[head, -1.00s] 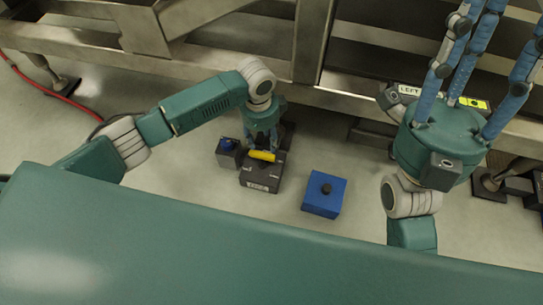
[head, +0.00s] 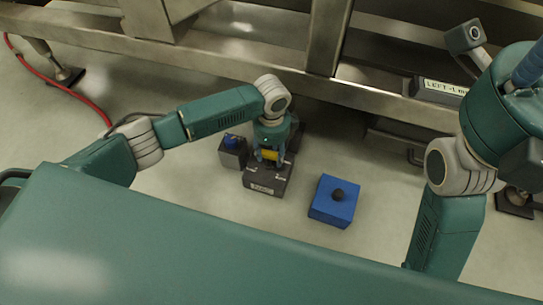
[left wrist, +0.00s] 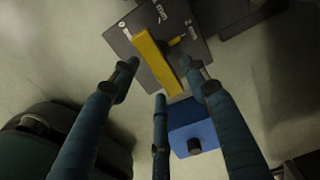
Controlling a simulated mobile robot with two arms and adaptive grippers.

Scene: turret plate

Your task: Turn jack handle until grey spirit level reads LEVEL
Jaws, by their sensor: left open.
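The yellow jack handle (head: 270,155) sits on a dark grey box (head: 264,180). In the left wrist view the handle (left wrist: 158,62) is a long bar on the box top, near "1 mm" and "2 mm" marks. My left gripper (head: 268,158) is over the box, pointing down. Its three fingers (left wrist: 163,75) are open, spread around the handle's near end; contact is unclear. A dark grey bar, apparently the spirit level (head: 422,88), lies on the metal frame. My right gripper (head: 530,68) is mostly out of frame.
A blue box (head: 332,212) with a dark knob stands right of the jack box. A small grey box (head: 232,160) with a blue knob stands close on its left. The metal frame (head: 225,60) runs behind. A red hose (head: 75,98) lies at left. Floor in front is clear.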

